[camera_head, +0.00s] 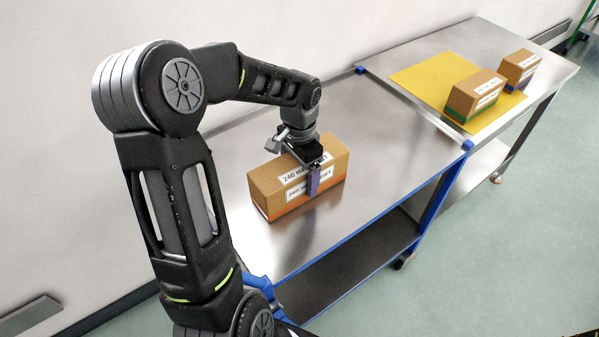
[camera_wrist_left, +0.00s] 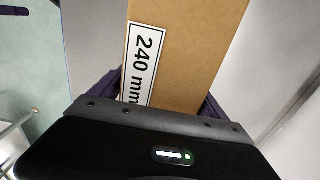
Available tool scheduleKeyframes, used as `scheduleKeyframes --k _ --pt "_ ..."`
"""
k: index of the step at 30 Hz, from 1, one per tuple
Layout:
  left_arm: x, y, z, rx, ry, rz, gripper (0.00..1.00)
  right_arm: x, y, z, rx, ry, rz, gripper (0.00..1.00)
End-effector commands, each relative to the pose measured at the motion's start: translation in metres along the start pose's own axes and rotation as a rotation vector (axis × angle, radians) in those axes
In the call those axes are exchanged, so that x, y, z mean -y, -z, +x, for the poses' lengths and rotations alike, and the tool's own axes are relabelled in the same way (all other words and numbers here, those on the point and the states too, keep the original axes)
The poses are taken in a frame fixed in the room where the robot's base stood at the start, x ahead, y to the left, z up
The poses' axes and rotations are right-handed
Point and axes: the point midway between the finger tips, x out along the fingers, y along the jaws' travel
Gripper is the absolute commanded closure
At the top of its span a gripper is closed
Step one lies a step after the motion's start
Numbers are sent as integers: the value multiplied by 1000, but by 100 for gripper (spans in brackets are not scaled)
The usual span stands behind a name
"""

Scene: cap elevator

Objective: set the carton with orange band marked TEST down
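The carton with the orange band (camera_head: 262,192) is a brown box with white labels reading "240 mm" and partly hidden text. It is upright at the steel table (camera_head: 350,115) on the left. My left gripper (camera_head: 310,172) is over it from above, with a purple finger against its front long side. In the left wrist view the carton (camera_wrist_left: 190,50) fills the space between the two purple fingers of the gripper (camera_wrist_left: 158,95). Its underside is very close to the tabletop; I cannot tell whether it touches. My right gripper is not in view.
A second steel table (camera_head: 430,55) stands at the back right with a yellow mat (camera_head: 425,80). A carton with a green band (camera_head: 475,95) and one with a blue band (camera_head: 519,70) stand there. Blue rails edge the near table. The tabletop around the held carton is clear.

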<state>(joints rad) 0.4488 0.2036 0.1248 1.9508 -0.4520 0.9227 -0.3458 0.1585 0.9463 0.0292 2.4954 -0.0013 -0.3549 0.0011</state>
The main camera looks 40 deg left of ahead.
Motion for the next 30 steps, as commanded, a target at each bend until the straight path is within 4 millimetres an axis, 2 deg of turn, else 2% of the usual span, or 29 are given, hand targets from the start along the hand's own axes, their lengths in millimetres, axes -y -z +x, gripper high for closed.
scheduleKeyframes --k 4,11,17,23,30 --pt "0 0 0 0 0 0 1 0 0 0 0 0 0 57" --pt "0 0 -1 0 0 0 1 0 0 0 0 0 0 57" --pt "0 1 -11 -2 2 0 1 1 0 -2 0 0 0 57" --pt "1 1 -43 -4 3 -1 1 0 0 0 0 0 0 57" --pt "1 1 -94 -5 3 -1 1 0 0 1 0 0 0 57"
